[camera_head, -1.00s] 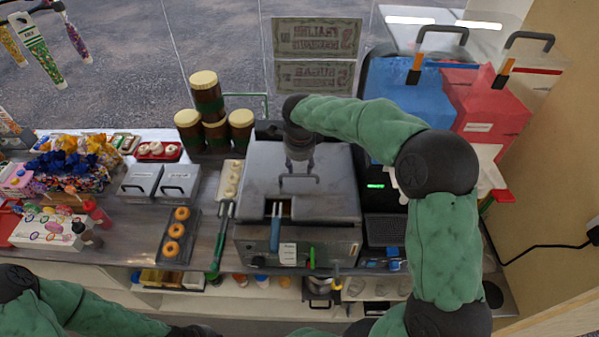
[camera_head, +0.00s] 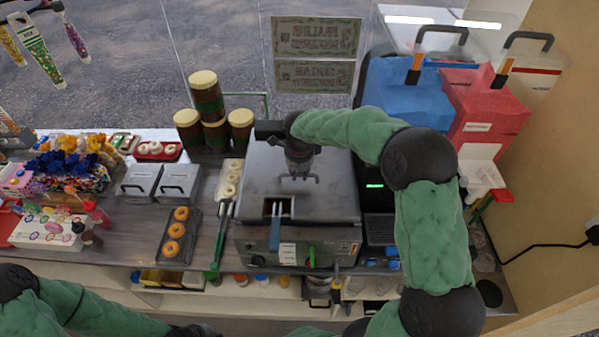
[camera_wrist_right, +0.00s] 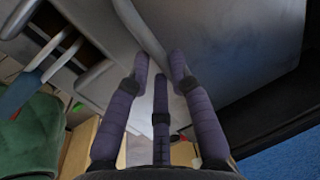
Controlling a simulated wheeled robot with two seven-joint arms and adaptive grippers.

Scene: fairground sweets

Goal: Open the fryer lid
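The fryer (camera_head: 296,246) stands at the middle of the counter with its grey metal lid (camera_head: 338,185) down. A bar handle (camera_head: 315,179) stands up from the lid; it also shows in the right wrist view (camera_wrist_right: 136,27). My right gripper (camera_head: 299,172) is over the handle. In the right wrist view, its purple-wrapped fingers (camera_wrist_right: 161,72) are apart, with the handle bar reaching in between their tips. I cannot tell whether they touch it. My left arm enters at the bottom left; its fingers are out of view.
Blue-handled baskets (camera_head: 274,232) sit in the lid's front cut-out. Brown jars (camera_head: 207,95) stand behind left, and a tray of doughnuts (camera_head: 179,232) lies left. Blue (camera_head: 405,105) and red (camera_head: 485,112) machines stand at the back right. Tongs (camera_head: 220,236) lie close to the fryer's left side.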

